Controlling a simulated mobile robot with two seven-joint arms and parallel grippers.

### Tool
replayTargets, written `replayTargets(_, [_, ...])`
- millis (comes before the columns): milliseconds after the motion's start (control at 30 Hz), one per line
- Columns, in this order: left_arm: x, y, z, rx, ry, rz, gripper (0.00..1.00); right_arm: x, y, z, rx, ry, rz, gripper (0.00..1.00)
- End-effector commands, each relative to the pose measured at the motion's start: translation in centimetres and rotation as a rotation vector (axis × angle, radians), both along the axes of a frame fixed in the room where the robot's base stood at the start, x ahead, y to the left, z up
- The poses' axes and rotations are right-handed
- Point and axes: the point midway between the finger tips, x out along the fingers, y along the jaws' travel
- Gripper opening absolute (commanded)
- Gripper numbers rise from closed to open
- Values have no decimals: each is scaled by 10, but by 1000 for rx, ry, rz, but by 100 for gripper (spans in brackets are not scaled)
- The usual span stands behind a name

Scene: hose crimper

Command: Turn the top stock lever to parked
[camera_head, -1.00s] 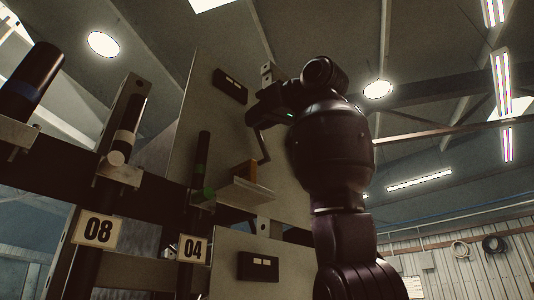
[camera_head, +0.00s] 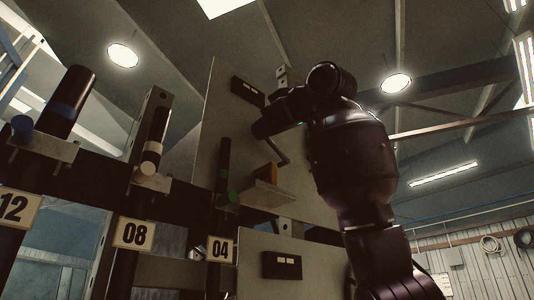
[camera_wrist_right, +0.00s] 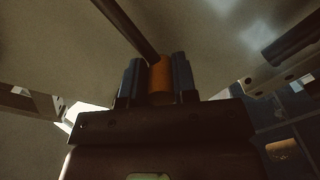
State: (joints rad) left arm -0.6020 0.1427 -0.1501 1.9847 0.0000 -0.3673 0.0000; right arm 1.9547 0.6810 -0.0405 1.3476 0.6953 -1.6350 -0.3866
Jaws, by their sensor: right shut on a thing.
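The top stock lever is a thin dark rod (camera_head: 280,150) on the upper pale panel. In the head view it slants down and right from below my right gripper (camera_head: 264,127), which hides its upper end. In the right wrist view the rod (camera_wrist_right: 128,27) comes from the upper left to an orange grip (camera_wrist_right: 160,80). My right gripper also shows there (camera_wrist_right: 157,72), its two dark fingers shut on either side of the orange grip. My left gripper is not in view.
A dark label box (camera_head: 248,91) sits on the upper panel (camera_head: 215,110). Below the lever, a ledge (camera_head: 262,195) carries an orange-brown piece (camera_head: 272,174). Dark tubes stand at left above plates 12 (camera_head: 15,207), 08 (camera_head: 134,234) and 04 (camera_head: 221,250). A lower panel has another label box (camera_head: 282,265).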

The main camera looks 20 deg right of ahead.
Motion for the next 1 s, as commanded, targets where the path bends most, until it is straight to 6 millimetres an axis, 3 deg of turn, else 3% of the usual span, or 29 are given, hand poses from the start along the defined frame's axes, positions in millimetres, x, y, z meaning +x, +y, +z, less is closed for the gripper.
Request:
replayTargets(300, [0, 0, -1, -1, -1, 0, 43, 4, 3, -7, -4, 21, 5, 0])
replayTargets(333, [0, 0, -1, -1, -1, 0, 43, 4, 3, -7, -4, 21, 5, 29])
replayTargets(467, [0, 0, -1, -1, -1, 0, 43, 4, 3, -7, -4, 19, 4, 49])
replayTargets(767, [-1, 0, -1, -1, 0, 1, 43, 1, 1, -4, -2, 11, 1, 49])
replayTargets(1000, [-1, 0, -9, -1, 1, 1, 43, -23, -8, -5, 0, 7, 1, 49])
